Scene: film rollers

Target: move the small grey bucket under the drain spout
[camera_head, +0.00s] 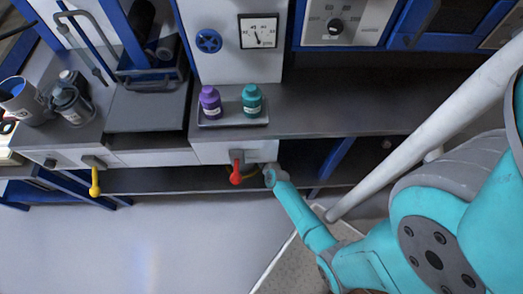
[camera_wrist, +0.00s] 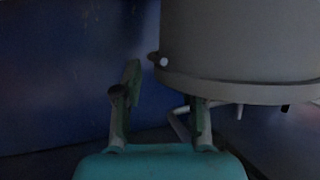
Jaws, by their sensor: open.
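The small grey bucket (camera_wrist: 240,45) fills the upper right of the wrist view, close to my gripper. A band runs along its lower edge, and a small pale stud shows at its left side. My gripper (camera_wrist: 162,95) is open, its two fingers apart. The right finger overlaps the bucket's lower left edge; the left finger stands clear of it. I cannot tell whether they touch. In the head view my arm reaches under the counter edge, and the gripper and bucket are hidden. A red valve handle (camera_head: 237,172) hangs at the counter front; a drain spout is not clearly visible.
A tray (camera_head: 232,123) holds a purple bottle (camera_head: 210,102) and a teal bottle (camera_head: 252,100) on the counter. A yellow handle (camera_head: 95,183) hangs to the left. A dark lower shelf (camera_head: 160,181) runs beneath. Open floor (camera_head: 140,245) lies in front. A blue panel (camera_wrist: 60,70) stands left of my gripper.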

